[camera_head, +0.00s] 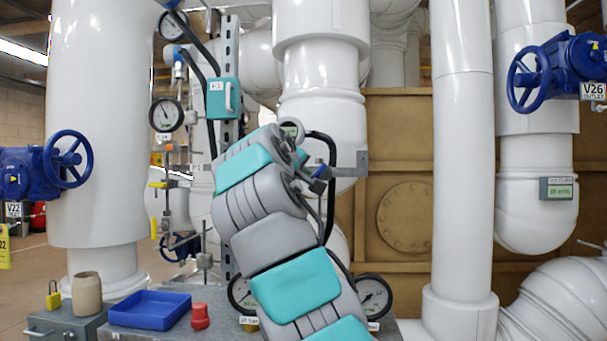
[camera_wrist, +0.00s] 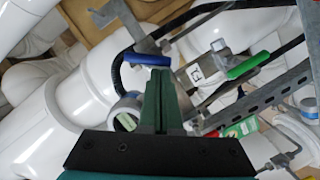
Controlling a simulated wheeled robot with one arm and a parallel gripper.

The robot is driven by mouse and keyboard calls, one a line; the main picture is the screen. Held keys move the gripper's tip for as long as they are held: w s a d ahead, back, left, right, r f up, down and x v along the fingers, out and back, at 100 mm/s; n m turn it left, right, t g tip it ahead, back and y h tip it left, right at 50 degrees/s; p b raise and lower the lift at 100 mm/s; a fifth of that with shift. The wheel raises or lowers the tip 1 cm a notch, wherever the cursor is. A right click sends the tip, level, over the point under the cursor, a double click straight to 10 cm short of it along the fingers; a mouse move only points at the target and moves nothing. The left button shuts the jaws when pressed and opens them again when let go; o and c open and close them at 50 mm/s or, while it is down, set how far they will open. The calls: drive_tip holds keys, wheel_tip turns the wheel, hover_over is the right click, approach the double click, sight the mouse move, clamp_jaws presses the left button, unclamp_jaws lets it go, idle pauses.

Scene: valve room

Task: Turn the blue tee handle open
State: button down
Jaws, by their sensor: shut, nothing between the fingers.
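The blue tee handle (camera_wrist: 147,59) shows in the wrist view as a short blue bar lying roughly level, with a grey metal fitting (camera_wrist: 142,38) just above it. My gripper (camera_wrist: 160,72) has its dark green fingers pressed together, with nothing between them. The fingertips appear at the right half of the blue bar; I cannot tell whether they touch it. In the head view a small blue piece (camera_head: 321,172), likely the same handle, shows just right of my arm's end.
A green handle (camera_wrist: 248,65) is to the right in the wrist view, near a slotted metal rail (camera_wrist: 265,98). White pipes and a round gauge (camera_wrist: 127,113) are close by. In the head view, a blue tray (camera_head: 150,309) and a red object (camera_head: 200,317) are at the lower left.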

drive_tip(key=shift+s+d+f, duration=0.1)
drive_tip(key=shift+d+f, duration=0.05)
drive_tip(key=shift+d, duration=0.05)
idle(1.1)
drive_tip(key=shift+f+n, duration=0.2)
drive_tip(key=shift+n, duration=0.2)
drive_tip(key=shift+d+n+h, duration=0.2)
drive_tip(key=shift+n+h, duration=0.2)
drive_tip(key=shift+n, duration=0.3)
drive_tip(key=shift+d+f+n+t+h+p, duration=0.1)
drive_tip(key=shift+f+n+t+p, duration=0.15)
drive_tip(key=shift+n+p, duration=0.5)
drive_tip(key=shift+d+f+n+t+h+p, duration=0.1)
drive_tip(key=shift+n+t+p, duration=0.2)
drive_tip(key=shift+n+p, duration=0.45)
drive_tip(key=shift+d+f+n+t+h+p, duration=0.1)
drive_tip(key=shift+f+n+t+p, duration=0.15)
drive_tip(key=shift+n+p, duration=0.5)
